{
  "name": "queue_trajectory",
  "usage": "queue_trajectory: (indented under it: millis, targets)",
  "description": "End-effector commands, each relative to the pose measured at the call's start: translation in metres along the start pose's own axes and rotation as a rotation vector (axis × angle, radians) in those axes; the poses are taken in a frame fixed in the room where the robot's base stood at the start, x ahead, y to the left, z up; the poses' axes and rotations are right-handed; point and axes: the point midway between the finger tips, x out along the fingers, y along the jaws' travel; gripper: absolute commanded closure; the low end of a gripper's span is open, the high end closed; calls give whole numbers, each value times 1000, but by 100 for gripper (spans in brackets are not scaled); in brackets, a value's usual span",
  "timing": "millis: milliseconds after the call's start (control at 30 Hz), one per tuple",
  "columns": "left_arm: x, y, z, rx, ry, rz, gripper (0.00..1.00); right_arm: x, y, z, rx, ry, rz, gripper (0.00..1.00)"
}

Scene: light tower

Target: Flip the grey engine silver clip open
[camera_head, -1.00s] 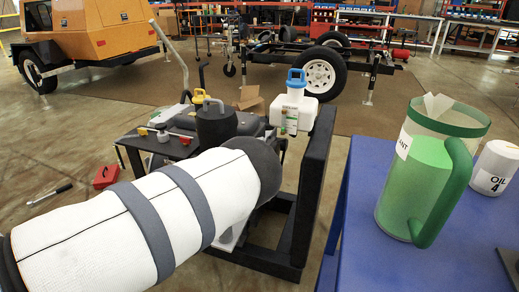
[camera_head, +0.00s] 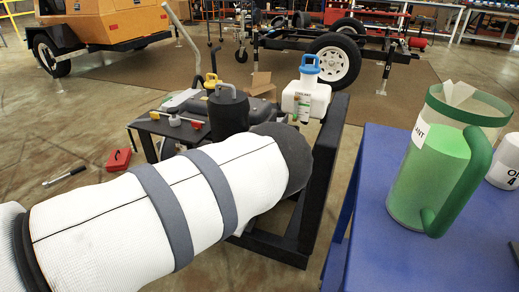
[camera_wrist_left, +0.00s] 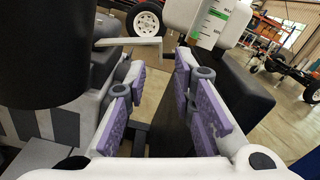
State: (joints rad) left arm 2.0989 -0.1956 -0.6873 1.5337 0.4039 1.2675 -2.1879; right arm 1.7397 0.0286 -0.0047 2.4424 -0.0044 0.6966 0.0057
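The grey engine (camera_head: 182,106) sits on a black stand in the head view, behind my left arm and partly hidden by it. In the left wrist view a thin, pale metal bar with a bent end (camera_wrist_left: 130,42) shows just beyond the left finger; it looks like the silver clip, and I cannot tell how far it is flipped. My left gripper (camera_wrist_left: 160,68) is open, with purple pads apart and nothing held between them. In the head view the white-sleeved left arm hides this gripper. My right gripper is in neither view.
A black upright post (camera_head: 324,180) stands just right of my left arm, beside a white coolant jug (camera_head: 304,99) with a blue cap. A black cylinder (camera_head: 228,112) stands by the engine. A blue table (camera_head: 372,245) with a green pitcher (camera_head: 432,180) is at right.

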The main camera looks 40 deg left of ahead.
Motion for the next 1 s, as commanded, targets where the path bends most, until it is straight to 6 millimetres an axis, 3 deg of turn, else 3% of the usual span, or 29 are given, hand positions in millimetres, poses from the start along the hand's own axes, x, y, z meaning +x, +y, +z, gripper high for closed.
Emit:
queue_trajectory:
  millis: [100,300,833,933,1000]
  targets:
    - [-34,0,-1,4,4,2,77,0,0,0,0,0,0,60]
    - [-71,0,-1,2,3,0,77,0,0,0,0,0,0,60]
    - [-80,0,0,-1,2,1,77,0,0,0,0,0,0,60]
    - [-91,16,-17,-67,52,52,77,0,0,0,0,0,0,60]
    - [-114,42,-46,-190,135,153,77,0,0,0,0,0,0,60]
